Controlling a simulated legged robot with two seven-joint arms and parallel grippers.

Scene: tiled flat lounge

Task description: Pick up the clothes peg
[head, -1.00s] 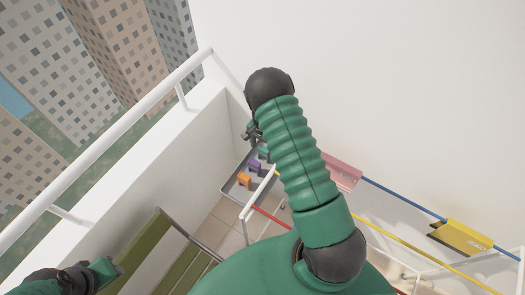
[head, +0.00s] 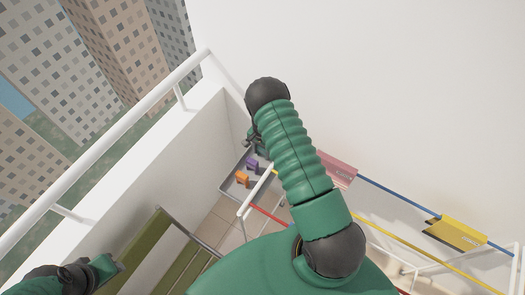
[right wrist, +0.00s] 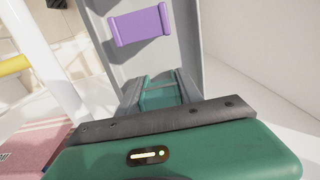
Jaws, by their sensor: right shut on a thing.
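A teal clothes peg (right wrist: 160,92) sits between the fingers of my right gripper (right wrist: 158,98) in the right wrist view, and the gripper is shut on it. In the head view my right gripper (head: 254,138) is over the far end of a grey tray, largely hidden by my own arm. A purple peg (right wrist: 140,25) lies in the tray just beyond the gripper; it also shows in the head view (head: 252,165). An orange peg (head: 241,179) lies nearer in the tray. My left gripper (head: 103,268) is at the lower left, its fingers unclear.
The grey tray (head: 228,187) stands beside the white parapet (head: 180,150). A drying rack with coloured rails (head: 392,240) carries a pink cloth (head: 338,168) and a yellow cloth (head: 458,233). A green slatted bench (head: 145,250) stands at the lower left.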

